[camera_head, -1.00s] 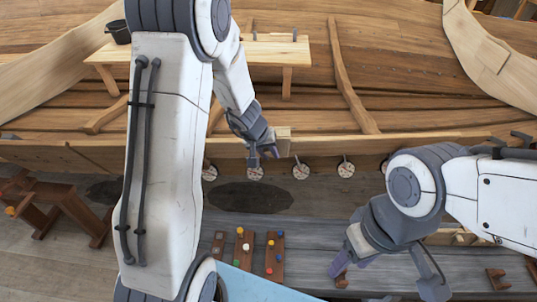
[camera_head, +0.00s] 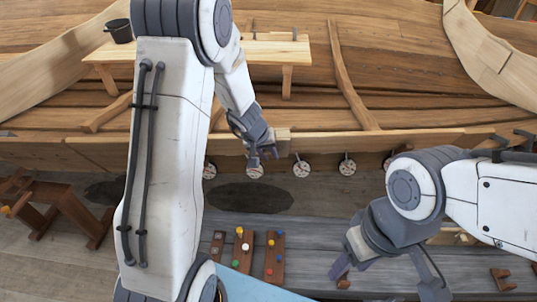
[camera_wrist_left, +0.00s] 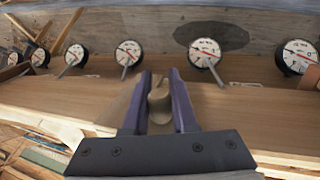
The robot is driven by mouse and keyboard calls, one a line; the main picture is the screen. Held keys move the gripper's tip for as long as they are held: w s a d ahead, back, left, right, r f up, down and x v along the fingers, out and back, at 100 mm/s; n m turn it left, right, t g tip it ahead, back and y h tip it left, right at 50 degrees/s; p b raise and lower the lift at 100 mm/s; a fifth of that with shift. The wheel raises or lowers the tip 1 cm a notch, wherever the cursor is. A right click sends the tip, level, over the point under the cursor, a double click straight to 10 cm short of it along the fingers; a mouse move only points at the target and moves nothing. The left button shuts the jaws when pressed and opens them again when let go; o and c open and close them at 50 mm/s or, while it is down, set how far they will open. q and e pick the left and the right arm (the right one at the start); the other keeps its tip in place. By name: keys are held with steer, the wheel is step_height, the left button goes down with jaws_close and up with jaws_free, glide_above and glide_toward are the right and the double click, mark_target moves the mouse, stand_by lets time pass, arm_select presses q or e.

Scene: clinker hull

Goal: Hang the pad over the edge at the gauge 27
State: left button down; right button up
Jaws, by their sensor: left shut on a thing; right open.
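My left gripper (camera_head: 264,157) is at the hull's upper edge plank (camera_head: 340,144), above the row of round gauges. In the left wrist view its purple fingers (camera_wrist_left: 161,82) are shut on a beige, rounded piece, which I take as the pad (camera_wrist_left: 160,107). A pale block also shows beside the gripper in the head view (camera_head: 283,138). How far the pad hangs over the edge is hidden. White-faced gauges with pointers hang along the plank, one near the gripper (camera_head: 255,171) and another to its right (camera_head: 302,169). Their numbers are too small to read. My right gripper (camera_head: 388,279) is open and empty.
A grey bench (camera_head: 325,236) below holds brown boards with coloured pegs (camera_head: 274,255). A wooden thwart (camera_head: 270,52) and a black bucket (camera_head: 118,30) are inside the hull. A brown trestle (camera_head: 55,205) stands at left.

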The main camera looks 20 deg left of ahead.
arm_select(q)
steer(key=shift+f, duration=0.15)
steer(key=c, duration=0.6)
jaws_free()
steer(key=shift+c, duration=0.2)
steer(key=p+v, duration=0.3)
steer(key=v, duration=0.7)
steer(key=shift+r, duration=0.25)
